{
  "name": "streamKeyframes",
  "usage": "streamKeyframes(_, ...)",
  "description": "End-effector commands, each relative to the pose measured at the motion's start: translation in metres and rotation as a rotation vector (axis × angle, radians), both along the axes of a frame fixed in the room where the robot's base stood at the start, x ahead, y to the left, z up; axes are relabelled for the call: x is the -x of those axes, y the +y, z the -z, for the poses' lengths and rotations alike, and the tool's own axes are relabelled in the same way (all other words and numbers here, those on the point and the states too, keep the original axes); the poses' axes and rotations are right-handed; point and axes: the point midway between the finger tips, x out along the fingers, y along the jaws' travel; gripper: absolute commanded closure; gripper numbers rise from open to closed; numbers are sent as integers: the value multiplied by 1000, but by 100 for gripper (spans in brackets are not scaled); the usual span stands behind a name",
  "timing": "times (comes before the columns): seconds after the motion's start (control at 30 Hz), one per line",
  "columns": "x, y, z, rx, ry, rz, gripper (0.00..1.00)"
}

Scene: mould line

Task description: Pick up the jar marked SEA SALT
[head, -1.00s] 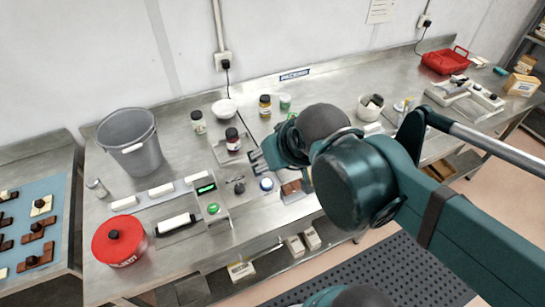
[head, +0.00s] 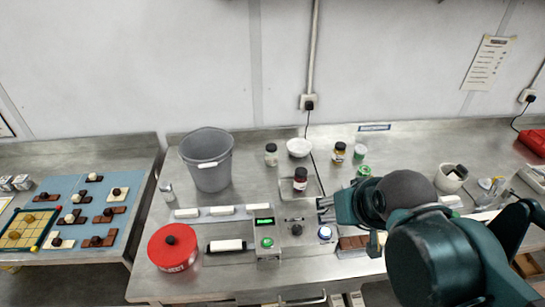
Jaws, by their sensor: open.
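Several small jars stand on the steel bench, and I cannot read their labels, so I cannot tell which is marked SEA SALT. In the head view, one jar with pale contents (head: 271,156) stands at the back, left of the white bowl. A dark jar with a pale label (head: 300,181) stands on a small steel platform. A jar with a yellowish label (head: 339,153) stands right of the bowl. My gripper (head: 322,209) is open and empty, its fingers pointing left, just right of and in front of the dark jar. My arm hides part of the bench behind it.
A grey bucket (head: 208,165), a red lidded tin (head: 172,250) and a device with a green display (head: 266,236) stand to the left. A white bowl (head: 299,147) and a green-labelled tub (head: 361,152) are at the back. A blue-white round container (head: 325,233) is near the gripper.

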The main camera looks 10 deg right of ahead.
Motion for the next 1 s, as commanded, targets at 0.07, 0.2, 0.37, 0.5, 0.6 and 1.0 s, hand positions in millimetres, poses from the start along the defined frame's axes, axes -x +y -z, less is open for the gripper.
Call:
streamKeyframes(0.07, 0, 0, 0, 0, 0, 0, 50)
streamKeyframes(0.2, 0, 0, 0, 0, 0, 0, 50)
streamKeyframes(0.37, 0, 0, 0, 0, 0, 0, 50)
streamKeyframes(0.5, 0, 0, 0, 0, 0, 0, 49)
streamKeyframes(0.6, 0, 0, 0, 0, 0, 0, 46)
streamKeyframes(1.0, -4, 0, -2, -2, 3, 4, 46)
